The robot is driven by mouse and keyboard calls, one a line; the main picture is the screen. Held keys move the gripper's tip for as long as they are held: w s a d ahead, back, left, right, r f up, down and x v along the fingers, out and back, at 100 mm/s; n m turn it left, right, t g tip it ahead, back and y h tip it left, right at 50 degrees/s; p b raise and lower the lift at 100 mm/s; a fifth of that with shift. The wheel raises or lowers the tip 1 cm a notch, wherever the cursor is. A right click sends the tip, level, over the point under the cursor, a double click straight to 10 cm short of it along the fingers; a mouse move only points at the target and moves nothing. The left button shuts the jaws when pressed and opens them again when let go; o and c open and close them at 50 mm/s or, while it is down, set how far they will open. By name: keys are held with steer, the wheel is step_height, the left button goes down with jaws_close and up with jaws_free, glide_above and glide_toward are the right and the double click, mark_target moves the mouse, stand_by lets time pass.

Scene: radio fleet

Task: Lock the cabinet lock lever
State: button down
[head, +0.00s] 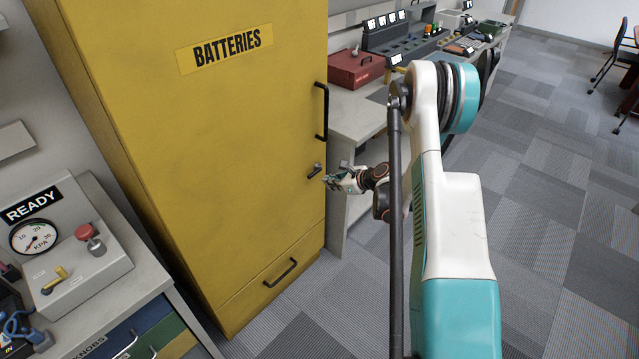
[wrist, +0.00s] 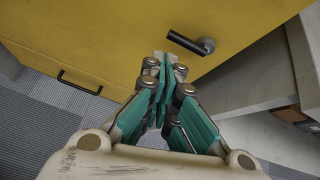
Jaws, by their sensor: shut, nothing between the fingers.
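The yellow cabinet (head: 240,130) labelled "BATTERIES" stands in the middle left of the head view, its door closed. Its small dark lock lever (head: 314,171) sits on the door's right edge, below the black door handle (head: 322,112). In the wrist view the lever (wrist: 188,43) lies near horizontal, its pivot at the right end and its free end to the left. My gripper (head: 329,181) is just right of and below the lever. In the wrist view my gripper (wrist: 167,62) is shut and empty, its fingertips below the lever and apparently apart from it.
A bench (head: 365,118) with a red box (head: 356,69) and devices stands right of the cabinet. A drawer handle (head: 281,273) is low on the cabinet. A gauge panel (head: 75,250) is at lower left. Open carpet (head: 560,220) lies to the right.

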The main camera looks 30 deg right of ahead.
steer(key=d+f+m, duration=0.2)
steer(key=d+f, duration=0.1)
steer(key=f, duration=0.2)
steer(key=shift+s+f+m+t, duration=0.3)
steer(key=shift+s+m+t, duration=0.05)
steer(key=shift+m+t, duration=0.05)
steer(key=b+x, duration=0.4)
steer(key=x, duration=0.6)
steer(key=shift+w+a+r+b, duration=0.15)
steer(key=shift+r+b, duration=0.1)
steer(key=shift+r, duration=0.75)
steer(key=shift+w+a+r+b, duration=0.1)
steer(key=shift+w+r+b, duration=0.1)
steer(key=shift+r, duration=0.8)
